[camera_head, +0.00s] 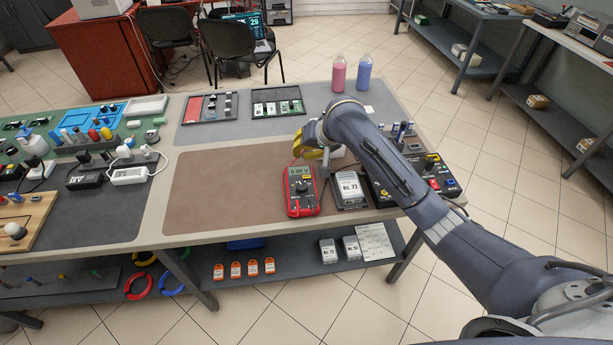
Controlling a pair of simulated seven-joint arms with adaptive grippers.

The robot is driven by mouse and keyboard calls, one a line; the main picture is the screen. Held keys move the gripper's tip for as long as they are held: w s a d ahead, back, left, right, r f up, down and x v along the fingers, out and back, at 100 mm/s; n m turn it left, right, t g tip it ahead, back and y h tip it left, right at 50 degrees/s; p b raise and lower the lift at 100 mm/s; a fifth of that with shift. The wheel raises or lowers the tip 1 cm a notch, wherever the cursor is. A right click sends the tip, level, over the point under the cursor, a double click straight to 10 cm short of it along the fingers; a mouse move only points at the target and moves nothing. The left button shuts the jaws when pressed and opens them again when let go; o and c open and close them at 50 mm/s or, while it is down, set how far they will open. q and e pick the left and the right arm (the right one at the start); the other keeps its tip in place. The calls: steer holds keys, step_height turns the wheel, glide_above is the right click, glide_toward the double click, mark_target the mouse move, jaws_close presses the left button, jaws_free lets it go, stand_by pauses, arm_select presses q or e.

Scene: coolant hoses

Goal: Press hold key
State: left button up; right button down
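A red multimeter (293,207) lies on the brown mat, with its lit display reading about 0.00 V and a dial below it. Small keys sit between display and dial, too small to read, so I cannot tell which is the hold key. My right gripper (318,153) is just beyond the top end of the multimeter, partly hidden by my own wrist. Yellow parts show at it. I cannot tell whether its fingers are open or shut, or whether it touches the meter. My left gripper is not in view.
A grey block labelled No. 73 (350,188) stands just right of the multimeter. A dark panel with coloured knobs (447,188) lies further right, partly behind my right arm. The brown mat (220,185) is clear left of the meter. Pink (338,75) and blue (364,72) bottles stand at the back.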

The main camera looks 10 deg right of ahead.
glide_toward(298, 170)
steer(key=shift+w+a+r+x, duration=0.1)
steer(key=shift+x, duration=1.15)
steer(key=shift+w+a+r+x, duration=0.1)
steer(key=shift+r+x, duration=0.05)
steer(key=shift+x, duration=1.1)
steer(key=shift+f, duration=0.75)
stand_by(0.4)
steer(key=shift+r, duration=0.8)
steer(key=shift+r, duration=2.5)
